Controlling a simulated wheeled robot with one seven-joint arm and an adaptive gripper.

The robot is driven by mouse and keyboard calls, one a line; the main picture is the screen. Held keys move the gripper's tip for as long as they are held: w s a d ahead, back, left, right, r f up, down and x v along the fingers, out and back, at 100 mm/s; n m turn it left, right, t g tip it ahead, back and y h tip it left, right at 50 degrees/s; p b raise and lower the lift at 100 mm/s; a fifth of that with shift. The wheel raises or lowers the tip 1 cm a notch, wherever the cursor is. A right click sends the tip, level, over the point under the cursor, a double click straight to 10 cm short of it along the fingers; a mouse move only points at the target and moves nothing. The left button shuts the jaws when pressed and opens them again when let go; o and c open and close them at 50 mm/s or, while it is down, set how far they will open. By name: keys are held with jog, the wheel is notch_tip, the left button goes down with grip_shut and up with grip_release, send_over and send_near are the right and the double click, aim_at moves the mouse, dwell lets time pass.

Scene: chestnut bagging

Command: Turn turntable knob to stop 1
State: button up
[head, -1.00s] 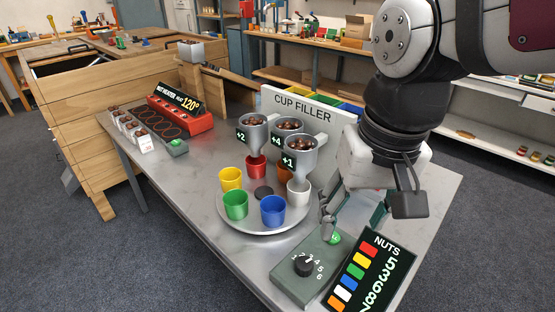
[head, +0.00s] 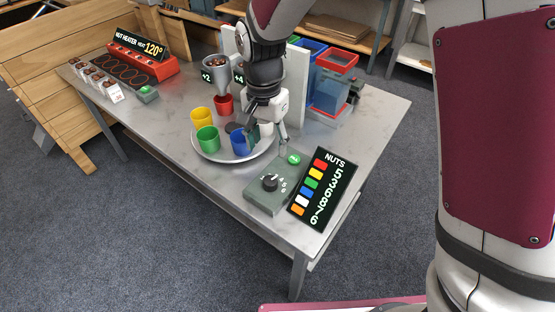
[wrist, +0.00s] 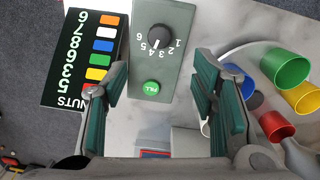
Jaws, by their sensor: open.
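The black turntable knob (head: 270,182) sits on a grey-green control box (head: 262,198) with a ring of numbers around it. Knob and numbers also show in the wrist view (wrist: 160,38); I cannot clearly tell which number its white mark points to. A green FILL button (head: 293,158) is on the same box. My gripper (head: 267,143) is open and empty, behind the box and over the turntable's right side. In the wrist view my two fingers (wrist: 163,75) are wide apart, with the button between them and the knob beyond. They do not touch the knob.
The round turntable (head: 215,156) holds coloured cups, including the green (head: 207,139) and blue (head: 239,142) ones, close to my gripper. Hoppers hang above the turntable. Bare tabletop lies in front of the turntable.

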aim_at(270, 180)
notch_tip(270, 180, down, 14)
jog(key=shift+d+r, duration=0.15)
dwell(0.3)
jog(key=shift+c, duration=0.4)
jog(key=c, duration=1.1)
